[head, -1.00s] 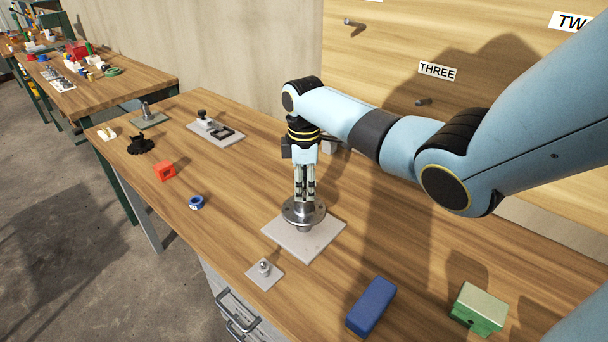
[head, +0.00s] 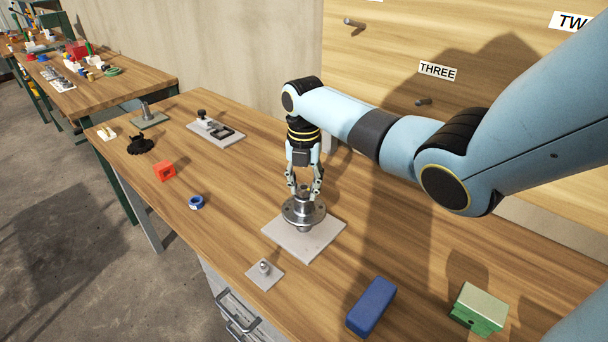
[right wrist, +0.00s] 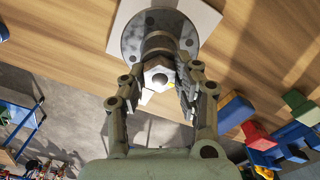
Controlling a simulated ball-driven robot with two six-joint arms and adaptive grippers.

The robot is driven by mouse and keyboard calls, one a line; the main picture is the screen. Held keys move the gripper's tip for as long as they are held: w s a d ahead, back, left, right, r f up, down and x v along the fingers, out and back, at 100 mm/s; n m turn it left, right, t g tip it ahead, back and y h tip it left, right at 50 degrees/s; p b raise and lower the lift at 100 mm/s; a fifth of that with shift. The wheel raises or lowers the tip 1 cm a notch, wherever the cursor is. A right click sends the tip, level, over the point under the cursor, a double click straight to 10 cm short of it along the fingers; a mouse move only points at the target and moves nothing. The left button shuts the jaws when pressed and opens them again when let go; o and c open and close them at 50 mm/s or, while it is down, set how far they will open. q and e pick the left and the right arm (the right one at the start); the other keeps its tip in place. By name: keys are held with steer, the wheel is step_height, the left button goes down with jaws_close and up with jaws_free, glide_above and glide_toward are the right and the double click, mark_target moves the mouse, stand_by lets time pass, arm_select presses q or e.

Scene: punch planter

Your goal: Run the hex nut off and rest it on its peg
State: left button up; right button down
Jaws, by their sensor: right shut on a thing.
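The hex nut (right wrist: 157,76) sits at the top of the threaded stem of a round metal flange (head: 294,214) on a pale square plate (head: 311,241). My right gripper (head: 304,192) points straight down over it, with a finger on each side, and is shut on the nut. In the right wrist view the fingers (right wrist: 158,88) flank the nut, and the flange shows behind it. A short metal peg (head: 264,266) stands on a small pale plate (head: 263,279) to the front left of the flange. My left gripper is out of view.
A blue block (head: 371,305) and a green box (head: 479,307) lie at the front right. A blue ring (head: 196,202) and a red cube (head: 164,171) lie to the left. Wall pegs, one near a THREE label (head: 438,71), stick out behind the arm. Wood between flange and small plate is clear.

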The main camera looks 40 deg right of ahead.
mark_target(304, 188)
steer(key=shift+r, duration=0.15)
steer(key=shift+r, duration=1.85)
